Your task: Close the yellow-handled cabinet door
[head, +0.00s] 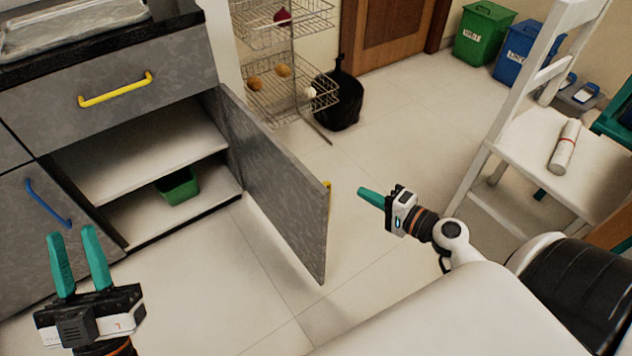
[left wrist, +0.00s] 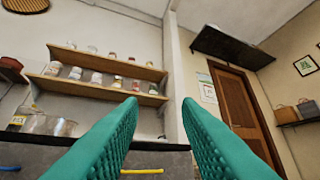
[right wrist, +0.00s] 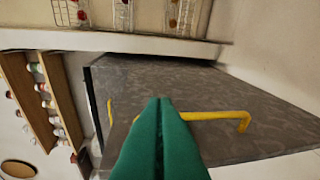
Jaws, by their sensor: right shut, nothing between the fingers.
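The grey cabinet door (head: 275,185) stands open, swung out from the right side of the cabinet opening. A small part of its yellow handle (head: 328,188) shows past the door's free edge. In the right wrist view, the door face (right wrist: 265,125) and yellow handle (right wrist: 238,118) lie beyond my fingers. My right gripper (head: 365,195) is shut and empty, on the outer side of the door, apart from it in the head view; its fingers (right wrist: 160,102) partly cover the handle. My left gripper (head: 72,230) is open and empty, in front of the cabinet at lower left.
Inside the cabinet is a shelf with a green container (head: 178,188) below. A yellow-handled drawer (head: 150,85) is above; a blue-handled door (head: 45,220) is left. A wire rack (head: 285,95) and black bag (head: 342,98) stand behind the door.

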